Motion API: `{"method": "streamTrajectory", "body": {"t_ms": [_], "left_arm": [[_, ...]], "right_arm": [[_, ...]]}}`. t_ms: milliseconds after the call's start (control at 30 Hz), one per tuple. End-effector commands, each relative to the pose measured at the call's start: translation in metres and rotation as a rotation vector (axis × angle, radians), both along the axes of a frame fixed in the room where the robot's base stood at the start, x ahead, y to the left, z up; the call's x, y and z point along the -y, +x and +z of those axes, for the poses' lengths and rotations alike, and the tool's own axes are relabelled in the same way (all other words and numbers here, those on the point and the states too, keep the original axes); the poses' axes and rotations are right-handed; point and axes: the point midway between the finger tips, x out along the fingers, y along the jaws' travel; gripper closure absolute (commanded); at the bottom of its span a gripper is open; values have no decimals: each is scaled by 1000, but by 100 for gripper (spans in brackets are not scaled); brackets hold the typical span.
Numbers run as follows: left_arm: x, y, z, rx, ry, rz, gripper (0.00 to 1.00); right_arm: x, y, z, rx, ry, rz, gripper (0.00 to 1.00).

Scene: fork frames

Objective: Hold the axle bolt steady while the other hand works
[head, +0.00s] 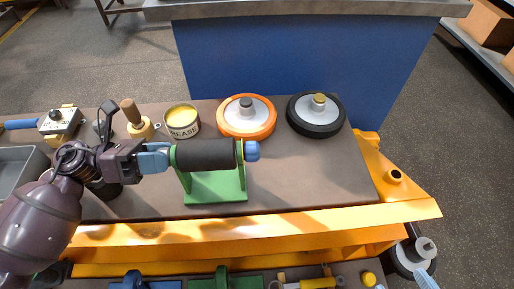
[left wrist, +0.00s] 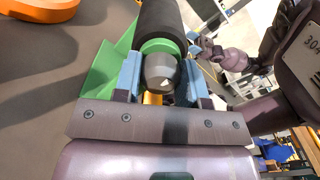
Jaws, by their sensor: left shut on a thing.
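The axle bolt (left wrist: 162,75) shows its grey head in the left wrist view, at the near end of a black roller (head: 206,154) with green ends. The roller lies level on a green stand (head: 216,189). My left gripper (head: 158,158) has its blue fingers on both sides of the bolt head and is shut on it. The bolt's shaft is hidden inside the roller. A blue nut-like piece (head: 252,151) sits at the roller's right end. My right arm (left wrist: 240,58) shows in the left wrist view; its jaws are too small to read.
Behind the stand are a grease tin (head: 183,122), a wooden-handled tool (head: 137,120), an orange wheel (head: 246,117) and a black wheel (head: 316,115). A grey tray (head: 22,158) is at the left. The bench is clear right of the stand. A yellow rail (head: 250,234) runs along the front.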

Motion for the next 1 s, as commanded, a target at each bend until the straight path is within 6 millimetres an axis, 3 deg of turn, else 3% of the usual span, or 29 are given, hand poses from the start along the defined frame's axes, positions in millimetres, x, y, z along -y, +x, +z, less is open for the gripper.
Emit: {"method": "streamTrajectory", "body": {"t_ms": [200, 600, 800, 1000], "left_arm": [[0, 0, 0, 0, 1, -1, 100], [0, 0, 0, 0, 1, -1, 100], [0, 0, 0, 0, 1, -1, 100], [0, 0, 0, 0, 1, -1, 100]], "right_arm": [[-25, 54, 24, 220, 124, 146, 32], [-76, 122, 71, 485, 312, 542, 32], [-101, 148, 88, 505, 373, 781, 32], [-119, 176, 90, 420, 409, 1016, 32]]}}
